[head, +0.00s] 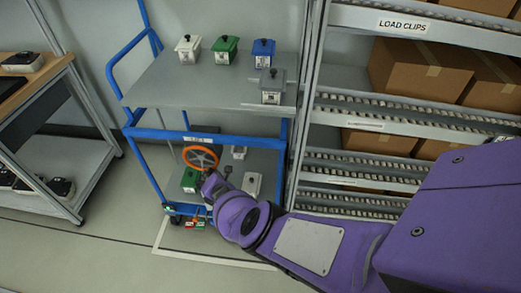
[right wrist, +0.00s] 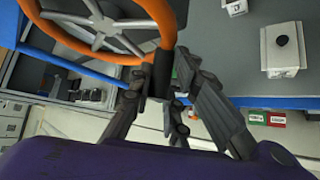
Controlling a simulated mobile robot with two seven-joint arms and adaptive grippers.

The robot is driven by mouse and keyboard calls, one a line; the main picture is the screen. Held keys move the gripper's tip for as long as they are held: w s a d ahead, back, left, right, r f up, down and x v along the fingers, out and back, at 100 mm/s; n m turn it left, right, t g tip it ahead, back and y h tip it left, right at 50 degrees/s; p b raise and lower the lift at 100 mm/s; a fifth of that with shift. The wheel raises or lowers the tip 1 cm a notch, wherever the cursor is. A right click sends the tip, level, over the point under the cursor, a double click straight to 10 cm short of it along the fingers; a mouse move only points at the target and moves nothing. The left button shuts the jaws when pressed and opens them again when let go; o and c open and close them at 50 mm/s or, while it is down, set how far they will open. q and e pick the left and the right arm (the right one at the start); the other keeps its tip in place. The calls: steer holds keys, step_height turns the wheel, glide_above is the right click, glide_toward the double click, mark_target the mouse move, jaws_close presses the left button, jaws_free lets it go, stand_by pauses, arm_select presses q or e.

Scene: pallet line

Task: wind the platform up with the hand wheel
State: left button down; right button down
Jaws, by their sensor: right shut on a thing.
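The orange hand wheel (head: 200,149) is on the front of the blue-framed cart, below its grey upper platform (head: 175,88). In the right wrist view the wheel's rim (right wrist: 100,54) and grey spokes fill the top left. My right gripper (right wrist: 160,84) is shut on the wheel's black handle (right wrist: 161,72), with a finger on each side of it. In the head view my right gripper (head: 207,180) is at the lower edge of the wheel, partly hidden by its own wrist. My left gripper is not in view.
White, green, blue and grey boxes stand on the platform, the grey one (head: 272,86) near its front right. A lower deck holds a green box (head: 190,179) and a white box (head: 252,184). A roller rack (head: 345,105) with cartons stands close on the right. A workbench (head: 30,90) is at left.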

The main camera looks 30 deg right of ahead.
steer(key=shift+a+f, duration=0.15)
steer(key=shift+a, duration=0.15)
stand_by(0.4)
steer(key=c, duration=1.7)
jaws_free()
steer(key=shift+w, duration=0.1)
steer(key=shift+o, duration=0.3)
steer(key=shift+w+d+r, duration=0.1)
steer(key=shift+d+r, duration=0.05)
steer(key=shift+r, duration=0.05)
